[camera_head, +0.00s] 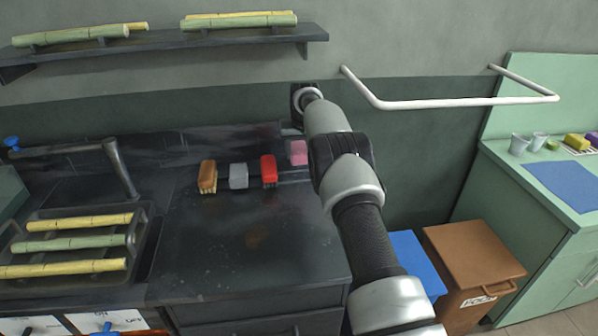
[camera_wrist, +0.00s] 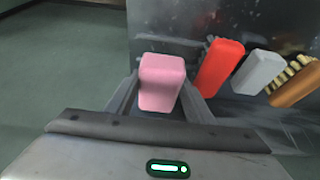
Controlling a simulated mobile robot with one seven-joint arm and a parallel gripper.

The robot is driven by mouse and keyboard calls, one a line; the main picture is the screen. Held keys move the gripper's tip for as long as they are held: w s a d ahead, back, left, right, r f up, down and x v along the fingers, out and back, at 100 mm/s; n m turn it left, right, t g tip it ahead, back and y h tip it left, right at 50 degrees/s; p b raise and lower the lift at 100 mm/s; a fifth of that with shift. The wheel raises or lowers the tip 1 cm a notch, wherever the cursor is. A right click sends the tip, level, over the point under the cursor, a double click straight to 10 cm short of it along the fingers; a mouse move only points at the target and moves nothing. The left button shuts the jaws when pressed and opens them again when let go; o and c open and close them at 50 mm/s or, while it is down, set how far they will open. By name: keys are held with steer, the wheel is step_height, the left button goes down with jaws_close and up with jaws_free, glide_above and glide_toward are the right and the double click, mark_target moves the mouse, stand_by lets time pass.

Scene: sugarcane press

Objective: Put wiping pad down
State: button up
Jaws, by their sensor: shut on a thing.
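The pink wiping pad (camera_wrist: 161,82) is between the two fingers of my gripper (camera_wrist: 160,98) in the wrist view, and the gripper is shut on it. In the head view the pad (camera_head: 298,152) shows at the right back of the dark counter (camera_head: 255,240), just left of my arm. My wrist and arm hide much of the gripper there. I cannot tell whether the pad touches the counter.
A red block (camera_head: 269,171), a grey block (camera_head: 238,176) and a brown brush (camera_head: 207,177) stand in a row left of the pad. A rack (camera_head: 148,222) with cane pieces sits at left. A shelf (camera_head: 160,48) hangs above. The counter's front is clear.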

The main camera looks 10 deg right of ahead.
step_height(320, 180, down, 6)
steer(key=shift+f, duration=0.15)
stand_by(0.3)
steer(key=shift+f+b, duration=0.55)
steer(key=shift+b, duration=0.1)
steer(key=o, duration=1)
